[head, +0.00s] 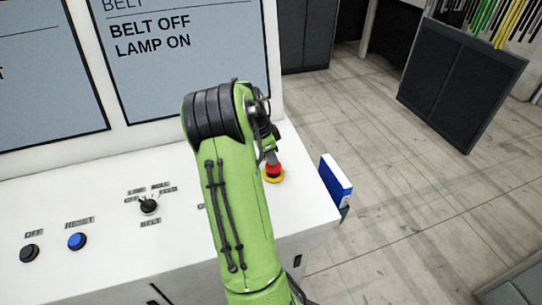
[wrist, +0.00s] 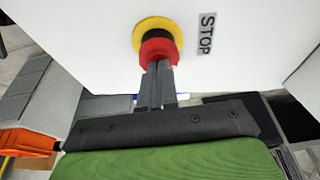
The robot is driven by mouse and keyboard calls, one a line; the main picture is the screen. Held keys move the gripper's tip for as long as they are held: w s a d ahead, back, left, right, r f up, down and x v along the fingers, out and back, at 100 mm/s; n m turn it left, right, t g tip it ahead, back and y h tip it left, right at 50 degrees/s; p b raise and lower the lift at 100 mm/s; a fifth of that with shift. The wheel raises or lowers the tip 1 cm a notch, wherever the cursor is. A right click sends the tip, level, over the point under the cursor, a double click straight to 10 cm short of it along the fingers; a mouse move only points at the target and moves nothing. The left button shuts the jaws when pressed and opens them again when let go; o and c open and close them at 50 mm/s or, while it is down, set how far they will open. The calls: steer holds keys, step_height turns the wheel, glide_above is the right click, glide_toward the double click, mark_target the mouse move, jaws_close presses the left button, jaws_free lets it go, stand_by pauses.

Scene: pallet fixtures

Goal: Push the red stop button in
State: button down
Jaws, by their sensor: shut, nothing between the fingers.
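The red stop button (head: 273,170) sits on a yellow ring at the right end of the white console. In the wrist view the red button (wrist: 158,52) shows with its yellow ring and a dark collar between them, beside a STOP label (wrist: 206,33). My gripper (wrist: 160,68) is shut and empty, its fingertips at the button's red cap and seemingly touching it. In the head view my green arm hides part of the console, and my gripper (head: 271,158) shows just above the button. I cannot tell how far the button is pressed.
The console (head: 110,190) also carries a black OFF button (head: 30,252), a blue RESET button (head: 77,241) and a BELT selector knob (head: 149,206). A screen (head: 185,60) reads "BELT OFF, LAMP ON". A blue-and-white box (head: 336,180) stands at the console's right edge.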

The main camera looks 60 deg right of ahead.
steer(key=shift+f, duration=0.15)
step_height(320, 180, down, 2)
steer(key=shift+a+f+b, duration=0.1)
steer(key=shift+b, duration=1.1)
steer(key=shift+s+a, duration=0.2)
steer(key=shift+a, duration=0.25)
steer(key=shift+d, duration=0.1)
steer(key=r+p, duration=0.1)
steer(key=r, duration=0.1)
steer(key=r+p, duration=0.1)
steer(key=r, duration=0.1)
steer(key=d+r+p, duration=0.1)
steer(key=r, duration=0.1)
steer(key=shift+w+p, duration=0.25)
steer(key=shift+p, duration=0.05)
steer(key=v, duration=0.9)
steer(key=shift+a+r, duration=0.15)
steer(key=shift+a, duration=0.2)
